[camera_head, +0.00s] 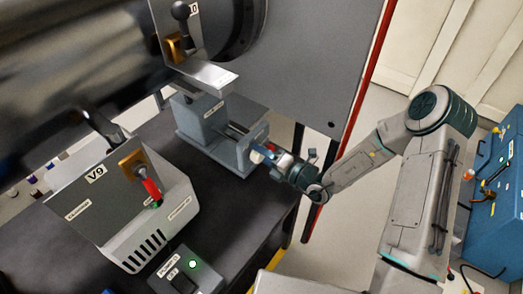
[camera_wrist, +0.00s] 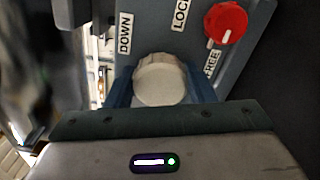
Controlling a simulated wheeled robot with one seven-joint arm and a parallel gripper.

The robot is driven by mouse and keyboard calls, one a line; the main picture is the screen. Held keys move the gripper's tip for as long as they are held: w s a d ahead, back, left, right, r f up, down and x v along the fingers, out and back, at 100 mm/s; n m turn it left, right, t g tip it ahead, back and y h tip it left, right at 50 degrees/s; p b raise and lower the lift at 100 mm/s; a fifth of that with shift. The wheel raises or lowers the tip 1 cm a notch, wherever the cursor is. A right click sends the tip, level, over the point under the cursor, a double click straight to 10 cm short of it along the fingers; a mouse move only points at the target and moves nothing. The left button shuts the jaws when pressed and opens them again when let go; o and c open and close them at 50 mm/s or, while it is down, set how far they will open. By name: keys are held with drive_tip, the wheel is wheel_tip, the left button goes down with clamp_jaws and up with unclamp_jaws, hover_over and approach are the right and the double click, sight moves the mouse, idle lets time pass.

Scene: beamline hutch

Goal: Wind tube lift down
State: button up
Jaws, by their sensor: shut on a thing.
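The tube lift (camera_head: 217,133) is a blue-grey block on the dark bench in the head view. Its pale, ridged round knob (camera_wrist: 160,80) is in the middle of the wrist view, beside a DOWN label (camera_wrist: 125,33). My gripper (camera_head: 266,155) is at the lift's near right end in the head view. Its blue fingers stand on both sides of the knob in the wrist view and are shut on it. A red knob (camera_wrist: 226,22) with LOCK and FREE labels is above right of the pale knob; its white mark points down toward FREE.
A grey V9 box (camera_head: 125,205) with a red-handled lever stands on the bench at left. A small box with a green light (camera_head: 192,264) is in front of it. A red upright edge (camera_head: 366,85) runs behind my arm. A blue cabinet (camera_head: 495,205) stands at far right.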

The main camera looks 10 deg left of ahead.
idle(0.4)
drive_tip(key=o, duration=1)
drive_tip(key=shift+c, duration=0.2)
drive_tip(key=v, duration=1.3)
drive_tip(key=shift+d+b, duration=0.35)
drive_tip(key=shift+d, duration=0.05)
